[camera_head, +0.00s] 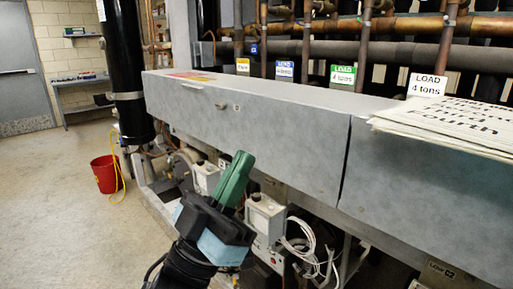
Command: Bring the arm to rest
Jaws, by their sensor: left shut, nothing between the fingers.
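My left gripper (240,160) is in the lower middle of the head view, in front of the compressor rack (250,118). It has green fingers on a black and light-blue body. The fingers are together, with nothing between them, and point up and slightly right. They overlap the lower edge of the rack's long grey panel in the picture; I cannot tell how far apart they are. My left arm's dark wrist comes up from the bottom edge. My right gripper is out of view.
Grey boxes (266,216) and white cables (305,240) sit below the panel. Papers (450,122) lie on its top at right. Copper pipes (364,45) rise behind. A red bucket (104,175) stands at left beside a black column (124,60). The floor at left is open.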

